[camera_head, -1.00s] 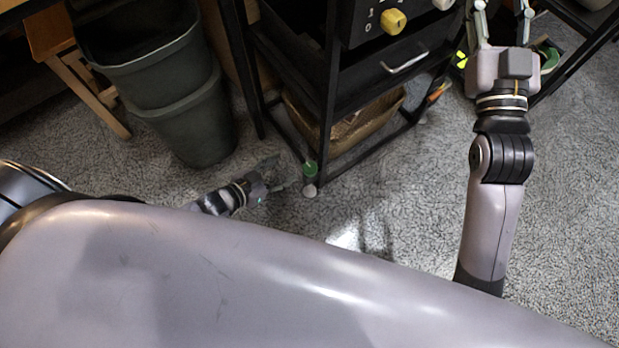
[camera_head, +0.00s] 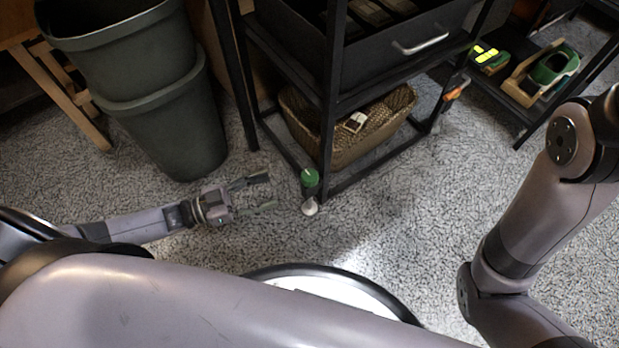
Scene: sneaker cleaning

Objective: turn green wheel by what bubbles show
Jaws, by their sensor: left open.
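A small round green-topped piece (camera_head: 309,178) with a dark body stands low at the front corner leg of the black metal cart. A white rounded part (camera_head: 310,208) shows just below it. I cannot tell for sure if it is the green wheel. My left gripper (camera_head: 262,193) is open and empty, low over the carpet. Its two fingers point right toward the green piece, with a gap between them and it. My right arm rises at the right, and its gripper is out of view. I see no bubbles.
The black cart (camera_head: 330,105) holds a drawer and a wicker basket (camera_head: 370,135). A grey-green bin (camera_head: 165,110) stands at the left. A low rack at the upper right holds a green and tan item (camera_head: 548,72). Carpet is clear in front of the cart.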

